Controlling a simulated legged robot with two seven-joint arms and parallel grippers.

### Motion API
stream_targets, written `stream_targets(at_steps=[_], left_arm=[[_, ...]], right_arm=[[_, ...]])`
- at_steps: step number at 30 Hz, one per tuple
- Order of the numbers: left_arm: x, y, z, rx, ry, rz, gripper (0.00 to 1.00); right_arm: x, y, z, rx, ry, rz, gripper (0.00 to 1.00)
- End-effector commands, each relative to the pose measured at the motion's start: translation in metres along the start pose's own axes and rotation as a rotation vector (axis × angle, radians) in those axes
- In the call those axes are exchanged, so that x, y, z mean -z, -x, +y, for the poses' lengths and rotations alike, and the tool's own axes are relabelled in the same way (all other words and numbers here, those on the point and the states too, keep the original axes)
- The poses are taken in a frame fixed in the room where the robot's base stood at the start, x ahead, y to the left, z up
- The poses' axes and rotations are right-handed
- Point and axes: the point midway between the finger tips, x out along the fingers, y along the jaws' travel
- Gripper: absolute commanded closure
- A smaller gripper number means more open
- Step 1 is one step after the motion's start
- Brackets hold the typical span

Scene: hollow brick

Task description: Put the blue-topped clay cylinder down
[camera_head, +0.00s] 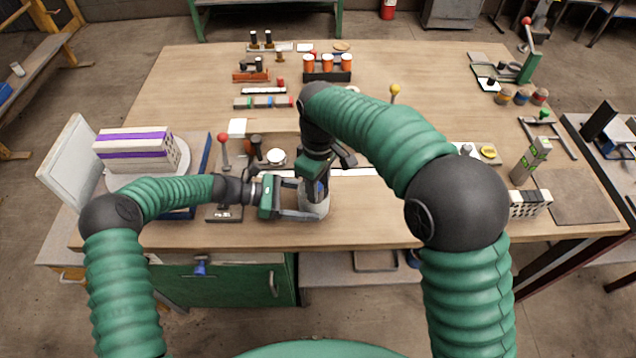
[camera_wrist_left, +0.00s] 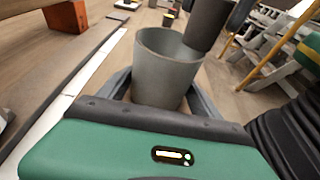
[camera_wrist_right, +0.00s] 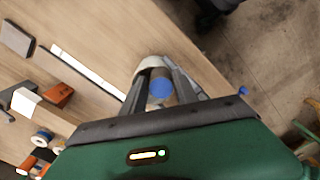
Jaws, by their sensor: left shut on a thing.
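The blue-topped clay cylinder (camera_wrist_right: 160,87) is between the fingers of my right gripper (camera_wrist_right: 158,92) in the right wrist view. It is at the mouth of a grey hollow cup (camera_head: 313,208); how deep it sits is hidden. Its blue top (camera_head: 319,188) shows just above the cup in the head view. Whether the right fingers press on it is unclear. My left gripper (camera_head: 296,200) is shut around the cup, which stands upright near the bench's front edge.
A red-knobbed lever device (camera_head: 223,150) stands left of the cup. The bench front right of the cup is mostly clear.

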Motion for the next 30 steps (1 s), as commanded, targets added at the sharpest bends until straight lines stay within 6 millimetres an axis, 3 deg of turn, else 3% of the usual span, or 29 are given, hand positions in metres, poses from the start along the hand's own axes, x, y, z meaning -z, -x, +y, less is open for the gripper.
stream_targets(at_steps=[4, 14, 24, 30], left_arm=[[0.0, 0.0, 0.0, -0.001, 0.0, 0.0, 0.48], [0.0, 0.0, 0.0, -0.001, 0.0, 0.0, 0.48], [0.0, 0.0, 0.0, -0.001, 0.0, 0.0, 0.48], [0.0, 0.0, 0.0, -0.001, 0.0, 0.0, 0.48]], right_arm=[[0.0, 0.0, 0.0, 0.0, 0.0, 0.0, 0.47], [0.0, 0.009, 0.0, -0.001, 0.0, 0.001, 0.47], [0.001, 0.094, 0.001, -0.003, -0.001, 0.004, 0.47], [0.001, 0.127, 0.0, -0.001, 0.0, 0.001, 0.47]])
